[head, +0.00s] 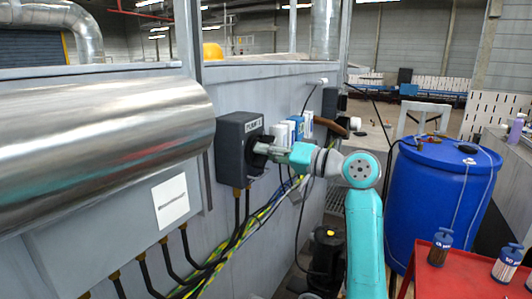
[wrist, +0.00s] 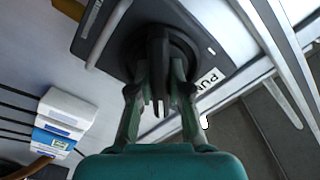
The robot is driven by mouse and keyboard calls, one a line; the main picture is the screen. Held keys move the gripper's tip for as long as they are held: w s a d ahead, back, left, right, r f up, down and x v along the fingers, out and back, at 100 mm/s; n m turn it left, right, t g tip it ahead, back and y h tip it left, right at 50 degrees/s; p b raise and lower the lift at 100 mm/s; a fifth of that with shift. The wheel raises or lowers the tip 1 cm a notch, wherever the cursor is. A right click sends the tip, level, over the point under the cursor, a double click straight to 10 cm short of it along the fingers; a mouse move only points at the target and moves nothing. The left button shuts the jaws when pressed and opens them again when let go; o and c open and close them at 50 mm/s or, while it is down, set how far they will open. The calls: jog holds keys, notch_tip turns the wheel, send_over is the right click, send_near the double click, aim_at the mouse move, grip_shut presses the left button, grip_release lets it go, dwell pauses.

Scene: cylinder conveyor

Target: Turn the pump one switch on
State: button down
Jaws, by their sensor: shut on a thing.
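The pump switch box (head: 229,152) is a dark grey box with a label starting "PUMP" on the grey wall panel; the label's last character is too small to read surely. It also fills the upper middle of the wrist view (wrist: 100,32). On its face is a round black rotary switch with a raised bar handle (wrist: 158,48). My gripper (head: 260,149) reaches the box from the right. In the wrist view my gripper (wrist: 159,75) has its two fingers on either side of the handle, shut on it. In the head view my gripper hides most of the switch.
White and blue boxes (head: 295,127) sit on the wall right of the switch. Cables (head: 262,210) run below it. A large metal pipe (head: 100,130) is at left. A blue barrel (head: 440,195) and a red table (head: 460,270) stand at right.

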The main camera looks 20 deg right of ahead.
jog(key=n, duration=0.4)
jog(key=shift+f+n, duration=0.1)
jog(key=shift+n, duration=2.7)
jog(key=c, duration=1.1)
grip_release()
jog(key=v, duration=1.2)
jog(key=shift+d, duration=0.1)
